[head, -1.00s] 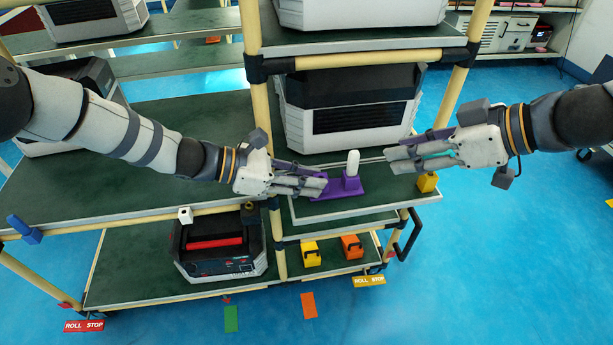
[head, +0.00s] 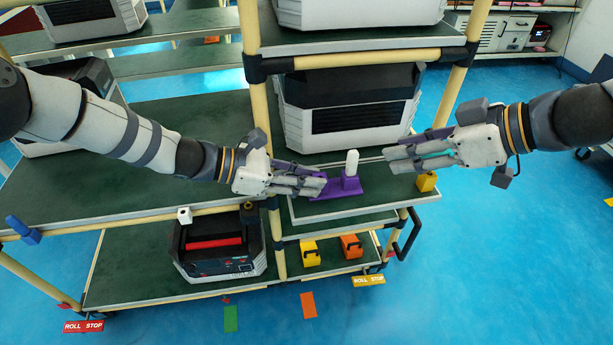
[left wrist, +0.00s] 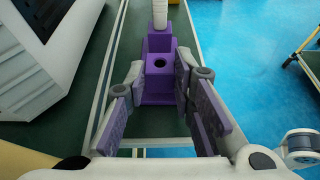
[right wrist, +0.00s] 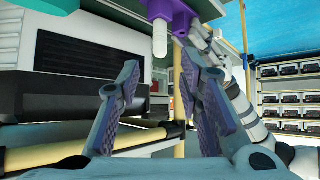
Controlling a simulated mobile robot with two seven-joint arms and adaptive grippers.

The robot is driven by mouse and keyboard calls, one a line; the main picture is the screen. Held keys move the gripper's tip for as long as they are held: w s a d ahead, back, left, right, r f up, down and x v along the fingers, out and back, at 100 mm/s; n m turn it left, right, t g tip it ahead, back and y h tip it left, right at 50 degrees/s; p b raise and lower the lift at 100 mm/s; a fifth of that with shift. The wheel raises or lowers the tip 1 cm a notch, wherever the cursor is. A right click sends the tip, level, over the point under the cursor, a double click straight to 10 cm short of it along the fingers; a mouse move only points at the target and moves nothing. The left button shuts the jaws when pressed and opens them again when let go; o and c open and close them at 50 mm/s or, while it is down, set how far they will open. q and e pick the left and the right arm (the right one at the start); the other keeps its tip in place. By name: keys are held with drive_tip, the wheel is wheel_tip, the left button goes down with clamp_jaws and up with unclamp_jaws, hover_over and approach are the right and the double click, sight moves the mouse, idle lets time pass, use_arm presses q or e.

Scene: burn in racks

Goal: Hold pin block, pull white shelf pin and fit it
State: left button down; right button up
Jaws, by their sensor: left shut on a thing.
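The purple pin block (head: 345,186) sits on the green shelf at the front right of the rack. The white shelf pin (head: 352,162) stands upright in its raised part. My left gripper (head: 322,185) is shut on the block's left end; in the left wrist view the block (left wrist: 158,88) lies between the fingers, with a dark hole showing and the white pin (left wrist: 160,14) beyond. My right gripper (head: 392,162) is open and empty, to the right of the pin and apart from it. The right wrist view shows the pin (right wrist: 160,42) and block (right wrist: 172,10) ahead of its fingers.
A large grey-and-black unit (head: 350,110) stands behind the block. A yellow block (head: 427,182) sits at the shelf's right corner below my right gripper. Yellow (head: 310,252) and orange (head: 352,246) bins stand on the lower shelf. A rack post (head: 258,100) rises near my left gripper.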

drive_tip(key=shift+o, duration=1)
wheel_tip(320, 180, up, 4)
drive_tip(key=r+m+t+h, duration=0.1)
drive_tip(key=m+t+h, duration=0.2)
drive_tip(key=m+h, duration=0.45)
hover_over(354, 156)
drive_tip(key=w+d, duration=0.2)
drive_tip(key=w, duration=0.1)
drive_tip(key=s+a+f+m+g+h, duration=0.2)
drive_tip(key=s+a+g, duration=0.1)
drive_tip(key=s, duration=0.4)
drive_tip(key=x, duration=1.1)
drive_tip(key=shift+w+d+f, duration=0.1)
drive_tip(key=shift+d+f, duration=0.05)
drive_tip(key=shift+d, duration=0.05)
clamp_jaws()
drive_tip(key=c, duration=0.6)
unclamp_jaws()
drive_tip(key=shift+c, duration=0.2)
drive_tip(key=shift+d, duration=0.1)
clamp_jaws()
